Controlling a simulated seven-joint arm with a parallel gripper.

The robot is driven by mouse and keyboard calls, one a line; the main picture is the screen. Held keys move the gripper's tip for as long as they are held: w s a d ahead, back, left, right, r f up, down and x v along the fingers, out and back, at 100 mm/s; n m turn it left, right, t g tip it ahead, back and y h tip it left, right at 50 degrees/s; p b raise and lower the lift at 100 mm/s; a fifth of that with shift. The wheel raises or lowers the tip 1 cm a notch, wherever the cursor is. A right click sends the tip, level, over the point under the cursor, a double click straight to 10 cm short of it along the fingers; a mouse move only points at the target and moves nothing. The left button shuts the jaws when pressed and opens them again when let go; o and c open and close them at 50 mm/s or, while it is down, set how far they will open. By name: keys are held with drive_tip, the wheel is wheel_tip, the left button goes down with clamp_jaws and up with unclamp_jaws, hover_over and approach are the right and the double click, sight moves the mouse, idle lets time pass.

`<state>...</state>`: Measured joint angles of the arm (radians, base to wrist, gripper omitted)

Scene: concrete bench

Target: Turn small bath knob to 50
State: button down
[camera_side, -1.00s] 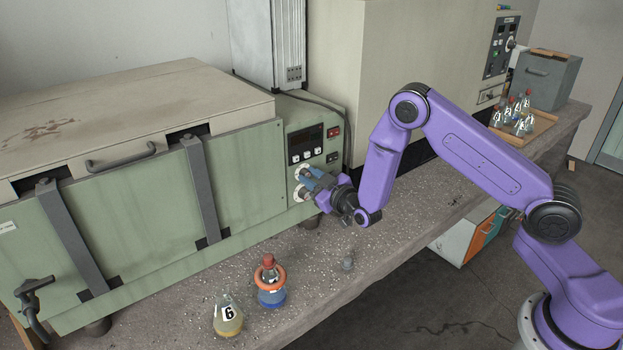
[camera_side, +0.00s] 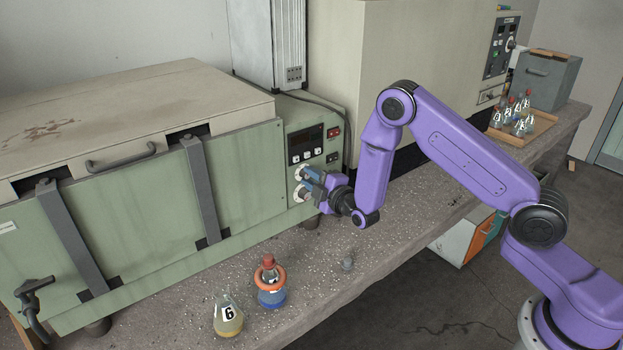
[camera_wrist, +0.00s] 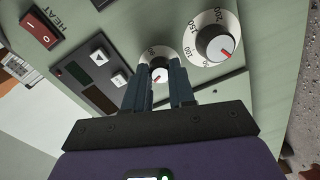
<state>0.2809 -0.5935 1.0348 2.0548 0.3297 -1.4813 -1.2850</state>
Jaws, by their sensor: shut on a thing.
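The small bath knob (camera_wrist: 160,74) is a pale knob with a red pointer line, set in a white dial ring on the green bath's panel. My gripper (camera_wrist: 158,78) has its two dark blue fingers shut on this knob, one on each side. They hide much of its dial, and I cannot read the pointer's value. A larger knob (camera_wrist: 214,45) with a red pointer and a white numbered dial sits to the right in the wrist view, clear of the fingers. In the side view my gripper (camera_side: 306,179) is at the panel's knobs and partly covers them.
A red rocker switch (camera_wrist: 42,27) and push buttons are on the panel near the knobs. On the bench stand a flask with yellow liquid (camera_side: 228,318) and a blue-liquid bottle with an orange ring (camera_side: 270,284). A small grey object (camera_side: 347,263) lies near the bench front.

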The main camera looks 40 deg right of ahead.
drive_tip(key=shift+n, duration=0.6)
drive_tip(key=c, duration=0.9)
unclamp_jaws()
drive_tip(key=shift+c, duration=0.2)
drive_tip(key=s, duration=1.2)
drive_tip(key=shift+a+r, duration=0.2)
